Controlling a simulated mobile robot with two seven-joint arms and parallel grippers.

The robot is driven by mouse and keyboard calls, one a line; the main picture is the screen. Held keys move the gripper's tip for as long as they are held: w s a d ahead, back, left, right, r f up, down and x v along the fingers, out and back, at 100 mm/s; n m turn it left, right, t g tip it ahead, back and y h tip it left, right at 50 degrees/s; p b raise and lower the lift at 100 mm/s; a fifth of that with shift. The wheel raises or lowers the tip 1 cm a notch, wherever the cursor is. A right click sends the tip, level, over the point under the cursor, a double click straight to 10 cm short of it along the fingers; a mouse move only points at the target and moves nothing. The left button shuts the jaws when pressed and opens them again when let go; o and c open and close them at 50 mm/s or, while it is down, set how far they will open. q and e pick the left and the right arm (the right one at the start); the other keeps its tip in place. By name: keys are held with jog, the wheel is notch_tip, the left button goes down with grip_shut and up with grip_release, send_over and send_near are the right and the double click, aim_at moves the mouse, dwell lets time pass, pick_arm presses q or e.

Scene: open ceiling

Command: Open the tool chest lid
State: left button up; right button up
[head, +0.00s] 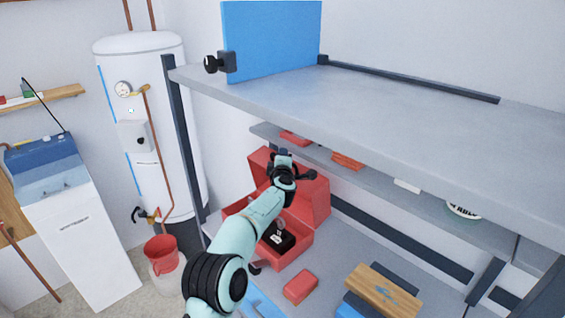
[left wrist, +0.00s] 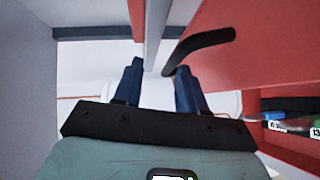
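The red tool chest (head: 292,262) stands on the lower shelf in the head view. Its lid (head: 318,203) is raised at the back, so the inside shows, with a black item with white marks (head: 278,237) in it. My left arm crosses in front and hides part of the chest and lid. My left gripper (head: 283,157) is at the upper edge of the lid. In the left wrist view its fingers (left wrist: 158,82) are apart with nothing clearly held between them. A black bent handle (left wrist: 205,46) on the red lid lies just beyond the fingertips. My right gripper is not in view.
A grey upper shelf (head: 400,110) overhangs the chest, and a narrow shelf (head: 385,178) with small items runs behind it. A red block (head: 300,287) and a wooden-topped box (head: 384,290) sit in front and right. A white tank (head: 150,160) stands left.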

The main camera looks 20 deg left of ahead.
pick_arm(q)
jog(key=shift+f, duration=0.1)
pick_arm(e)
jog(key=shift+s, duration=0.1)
pick_arm(q)
jog(key=shift+s, duration=0.2)
jog(key=b+v, duration=0.5)
jog(key=v, duration=0.8)
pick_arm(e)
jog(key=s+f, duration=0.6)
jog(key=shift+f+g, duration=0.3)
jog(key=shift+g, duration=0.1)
pick_arm(q)
jog(key=shift+c, duration=0.3)
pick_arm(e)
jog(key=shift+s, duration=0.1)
